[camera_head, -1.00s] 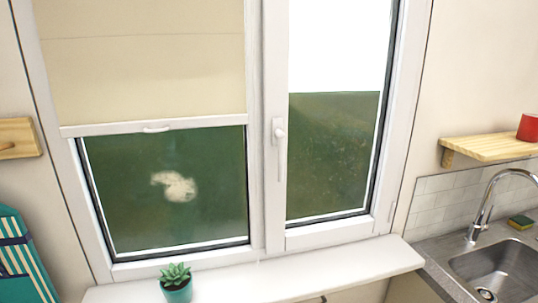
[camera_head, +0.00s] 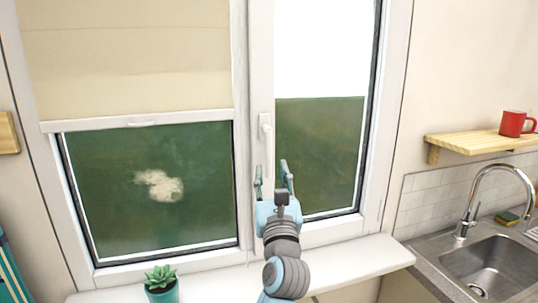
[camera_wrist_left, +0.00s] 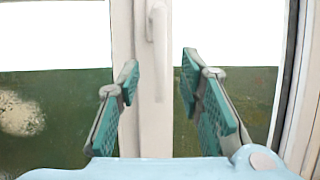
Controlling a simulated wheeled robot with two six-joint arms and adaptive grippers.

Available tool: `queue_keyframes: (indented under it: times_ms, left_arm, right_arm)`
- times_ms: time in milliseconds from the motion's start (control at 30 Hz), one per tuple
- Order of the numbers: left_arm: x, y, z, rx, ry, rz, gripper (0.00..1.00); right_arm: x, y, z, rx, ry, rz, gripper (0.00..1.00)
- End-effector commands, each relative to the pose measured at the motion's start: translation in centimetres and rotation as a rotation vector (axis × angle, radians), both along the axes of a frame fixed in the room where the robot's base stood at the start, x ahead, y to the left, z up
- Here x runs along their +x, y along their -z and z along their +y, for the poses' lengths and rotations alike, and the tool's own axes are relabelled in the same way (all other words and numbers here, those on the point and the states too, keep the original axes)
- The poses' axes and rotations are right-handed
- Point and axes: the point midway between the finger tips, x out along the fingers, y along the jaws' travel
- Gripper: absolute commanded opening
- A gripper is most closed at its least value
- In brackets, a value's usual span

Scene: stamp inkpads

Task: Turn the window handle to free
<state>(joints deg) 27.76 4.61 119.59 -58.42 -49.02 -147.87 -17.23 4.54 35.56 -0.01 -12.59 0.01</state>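The white window handle (camera_head: 265,128) is on the frame of the right-hand sash, its grip pointing down. It also shows at the top of the left wrist view (camera_wrist_left: 157,22). My left gripper (camera_head: 271,172) is open and empty, its teal fingers pointing up at the window, just below the handle in the picture. In the left wrist view the open fingers (camera_wrist_left: 160,75) lie either side of the handle's line, with the handle beyond them. The handle's lower end in the head view is partly hidden by the gripper. My right gripper is not in view.
The white sill (camera_head: 345,263) runs below the window, with a potted succulent (camera_head: 161,287) at its left. A beige blind (camera_head: 130,60) covers the upper left pane. At right are a wooden shelf (camera_head: 465,143) with a red mug (camera_head: 514,123), and a sink (camera_head: 493,265) with a tap (camera_head: 470,210).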

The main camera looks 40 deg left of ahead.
Motion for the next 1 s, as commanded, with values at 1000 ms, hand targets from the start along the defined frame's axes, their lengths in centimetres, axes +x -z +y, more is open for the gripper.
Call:
queue_keyframes:
  times_ms: [1000]
  left_arm:
    - [5.4, -3.0, 5.1, -0.003, 0.004, 0.000, 0.00]
  right_arm:
    - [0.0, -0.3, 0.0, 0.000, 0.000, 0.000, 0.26]
